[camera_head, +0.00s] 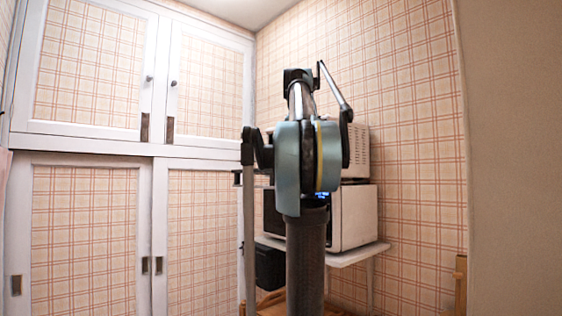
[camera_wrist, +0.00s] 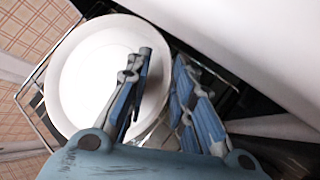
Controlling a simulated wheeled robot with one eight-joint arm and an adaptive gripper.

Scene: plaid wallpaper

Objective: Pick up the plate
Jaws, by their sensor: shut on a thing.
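The plate (camera_wrist: 85,75) is round and white and fills the left half of the wrist view. My gripper (camera_wrist: 163,57) has its two blue-grey fingers at the plate's right side. One finger overlaps the plate's face and the other lies just past its right edge, with the rim between them. The gripper is shut on the plate. The fingers hide part of the plate's right side. In the head view my arm blocks the middle, and I cannot make out the gripper or the plate there.
A thin metal wire frame (camera_wrist: 32,117) and dark space lie around the plate. A white surface (camera_wrist: 270,40) is close at the upper right. In the head view, a white microwave (camera_head: 355,216) stands on a white shelf (camera_head: 358,255), with another appliance (camera_head: 357,150) above. White-framed cupboards (camera_head: 150,150) stand left.

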